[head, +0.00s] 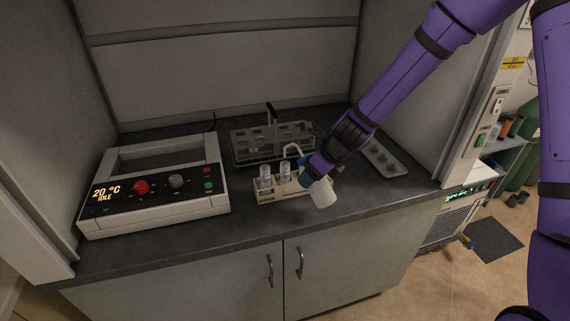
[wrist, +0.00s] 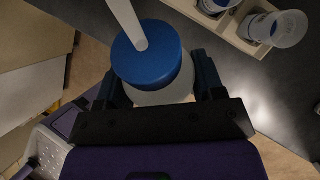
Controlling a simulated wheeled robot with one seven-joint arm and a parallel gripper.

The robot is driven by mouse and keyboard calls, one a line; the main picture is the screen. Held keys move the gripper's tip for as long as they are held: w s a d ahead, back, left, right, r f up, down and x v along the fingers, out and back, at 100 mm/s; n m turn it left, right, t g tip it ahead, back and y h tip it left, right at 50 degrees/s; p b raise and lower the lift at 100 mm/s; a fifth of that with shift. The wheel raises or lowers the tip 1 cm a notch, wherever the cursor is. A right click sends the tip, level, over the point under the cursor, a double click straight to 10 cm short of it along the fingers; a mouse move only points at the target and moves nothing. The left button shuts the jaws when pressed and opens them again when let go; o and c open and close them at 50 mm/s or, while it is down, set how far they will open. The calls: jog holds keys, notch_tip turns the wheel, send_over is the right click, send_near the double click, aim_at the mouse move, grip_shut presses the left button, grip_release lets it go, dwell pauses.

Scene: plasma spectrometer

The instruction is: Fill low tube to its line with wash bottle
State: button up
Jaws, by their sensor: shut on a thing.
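A wash bottle with a white body (head: 322,191), a blue cap (wrist: 147,56) and a bent white spout (head: 291,148) is held by my gripper (head: 312,172). In the wrist view, my gripper (wrist: 160,80) has one finger on each side of the bottle just below the cap. The bottle looks slightly tilted in the head view. A small pale rack (head: 278,191) holds two clear tubes (head: 265,173) (head: 285,170) upright, left of the bottle. The spout reaches toward the right tube. I cannot tell which tube is low, and the fill lines are too small to read.
A heating unit (head: 153,200) reading 20 °C IDLE stands at the left. A larger grey tube rack (head: 270,142) with a handle stands behind the small rack. A pale tray (head: 384,157) with green items lies right. The counter's front strip (head: 240,218) is clear.

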jog(key=shift+r, duration=2.1)
